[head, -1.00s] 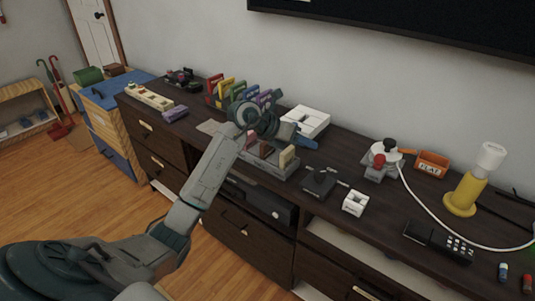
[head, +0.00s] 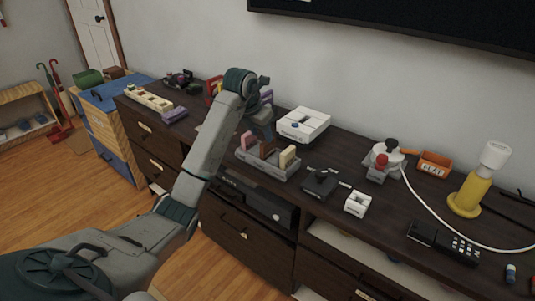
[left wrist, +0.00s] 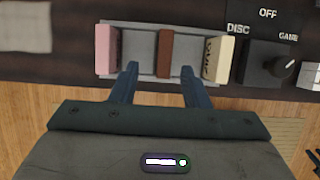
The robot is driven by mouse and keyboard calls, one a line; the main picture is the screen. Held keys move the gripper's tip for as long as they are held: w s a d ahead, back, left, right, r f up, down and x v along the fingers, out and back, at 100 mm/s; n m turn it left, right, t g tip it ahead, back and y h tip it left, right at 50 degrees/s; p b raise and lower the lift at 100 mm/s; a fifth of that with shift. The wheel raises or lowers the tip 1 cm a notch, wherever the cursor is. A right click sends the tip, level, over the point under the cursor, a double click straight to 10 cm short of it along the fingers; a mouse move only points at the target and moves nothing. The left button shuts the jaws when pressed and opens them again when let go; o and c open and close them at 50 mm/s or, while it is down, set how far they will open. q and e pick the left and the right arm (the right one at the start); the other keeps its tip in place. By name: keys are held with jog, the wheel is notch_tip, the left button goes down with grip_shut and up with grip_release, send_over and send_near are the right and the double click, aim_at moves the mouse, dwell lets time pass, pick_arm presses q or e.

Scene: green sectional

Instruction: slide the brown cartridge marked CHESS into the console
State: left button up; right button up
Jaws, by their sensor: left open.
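A grey tray (head: 282,174) on the dark wooden cabinet holds a pink, a brown and a cream cartridge standing in a row. The brown cartridge (left wrist: 165,53) is the middle one; I cannot read its marking. It also shows in the head view (head: 267,150). My left gripper (left wrist: 160,78) is open and empty, its blue fingers pointing at the tray. In the left wrist view the brown cartridge lies between the lines of the fingers, just ahead of their tips. A white box (head: 305,122), seemingly the console, stands behind and right of the tray. My right gripper is not in view.
A black switch box (head: 320,183) marked DISC, OFF and GAME stands right of the tray. A small white block (head: 357,203), joystick (head: 384,165) and yellow lamp (head: 467,190) stand farther right.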

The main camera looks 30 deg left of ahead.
aim_at(268, 152)
pick_arm(q)
jog(key=x, duration=0.5)
jog(key=shift+w+d+f, duration=0.2)
jog(key=shift+w+d, duration=0.1)
jog(key=shift+w, duration=0.15)
jog(key=shift+c, duration=0.2)
grip_shut()
